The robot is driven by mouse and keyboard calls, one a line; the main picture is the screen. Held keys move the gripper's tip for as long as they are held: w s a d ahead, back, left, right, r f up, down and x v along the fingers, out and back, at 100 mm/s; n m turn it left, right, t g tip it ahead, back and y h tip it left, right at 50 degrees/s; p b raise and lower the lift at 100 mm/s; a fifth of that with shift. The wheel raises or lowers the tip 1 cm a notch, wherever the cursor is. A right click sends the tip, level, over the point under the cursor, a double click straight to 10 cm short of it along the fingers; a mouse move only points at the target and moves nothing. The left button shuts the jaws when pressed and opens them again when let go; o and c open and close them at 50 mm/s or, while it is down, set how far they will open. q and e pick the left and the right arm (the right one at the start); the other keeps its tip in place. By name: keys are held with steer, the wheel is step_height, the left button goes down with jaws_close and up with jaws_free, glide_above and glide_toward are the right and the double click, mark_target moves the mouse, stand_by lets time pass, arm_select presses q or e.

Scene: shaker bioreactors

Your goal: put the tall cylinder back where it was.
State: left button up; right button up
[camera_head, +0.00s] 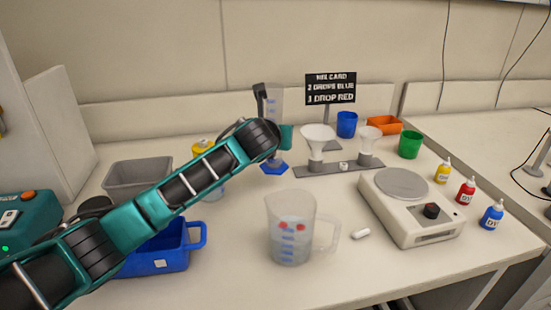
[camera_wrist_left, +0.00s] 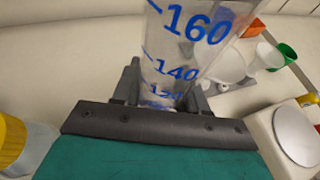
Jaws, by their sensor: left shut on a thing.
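The tall clear cylinder (camera_head: 273,103) with blue markings stands upright behind my left forearm in the head view. Its blue base (camera_head: 274,168) shows below the wrist, at or very near the bench top; I cannot tell if it touches. My left gripper (camera_wrist_left: 162,100) is shut on the cylinder, whose marked wall (camera_wrist_left: 190,40) rises between the fingers in the left wrist view. My wrist hides the cylinder's middle in the head view. My right gripper is not in view.
A beaker (camera_head: 290,240) stands in front, near a small white bar (camera_head: 360,234). A funnel stand (camera_head: 340,168) is right of the cylinder, and a scale (camera_head: 415,215) with dye bottles (camera_head: 466,191) further right. A blue bin (camera_head: 155,255) and grey tray (camera_head: 140,175) lie left.

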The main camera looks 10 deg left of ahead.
arm_select(q)
step_height(320, 180, down, 6)
steer(key=shift+f+b, duration=0.1)
steer(key=shift+b, duration=0.3)
steer(key=o, duration=1.1)
steer(key=shift+s+r, duration=0.3)
steer(key=p+v, duration=0.1)
steer(key=v, duration=1)
steer(key=shift+s+p, duration=0.15)
steer(key=shift+p, duration=0.2)
